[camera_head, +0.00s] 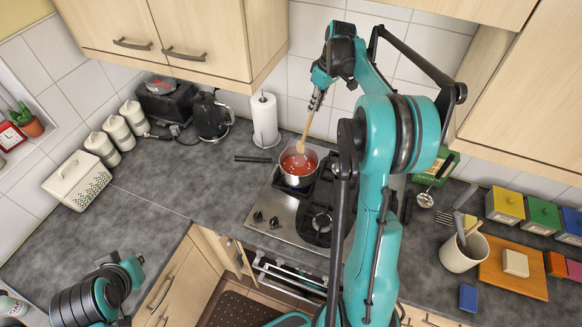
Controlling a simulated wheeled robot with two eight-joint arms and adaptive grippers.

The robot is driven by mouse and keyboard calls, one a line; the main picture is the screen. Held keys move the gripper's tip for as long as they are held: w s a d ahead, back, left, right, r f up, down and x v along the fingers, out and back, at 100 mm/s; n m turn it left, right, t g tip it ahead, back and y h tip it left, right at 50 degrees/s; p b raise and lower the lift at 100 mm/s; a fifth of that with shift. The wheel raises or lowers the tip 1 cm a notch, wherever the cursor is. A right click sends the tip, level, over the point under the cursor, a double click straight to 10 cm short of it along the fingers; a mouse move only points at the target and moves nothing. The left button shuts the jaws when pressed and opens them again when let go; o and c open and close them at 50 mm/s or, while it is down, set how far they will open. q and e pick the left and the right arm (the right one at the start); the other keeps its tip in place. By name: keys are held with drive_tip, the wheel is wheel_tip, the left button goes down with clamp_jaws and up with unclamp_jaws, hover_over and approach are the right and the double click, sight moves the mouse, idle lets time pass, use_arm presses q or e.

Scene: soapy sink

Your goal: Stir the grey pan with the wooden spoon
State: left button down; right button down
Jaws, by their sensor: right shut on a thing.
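The grey pan (299,180) sits on the hob's back left burner. It holds red sauce with small pale bits, and its dark handle points left. My right gripper (317,101) is above the pan and shut on the upper end of the wooden spoon (305,132). The spoon slants down and its lower end is in the pan, at the sauce; how deep it reaches is hard to tell. Part of my left arm shows at the lower left, but its gripper is not visible.
The hob (284,216) has an empty burner to the pan's right. A paper towel roll (265,120) and black kettle (211,116) stand behind left. A utensil crock (461,254) and wooden board (513,278) are at right. The left counter is mostly clear. Wall cabinets hang above.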

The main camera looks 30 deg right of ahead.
drive_tip(key=s+a+r, duration=0.2)
drive_tip(key=s+a, duration=0.9)
drive_tip(key=a, duration=0.2)
drive_tip(key=shift+s+a, duration=0.15)
idle(0.5)
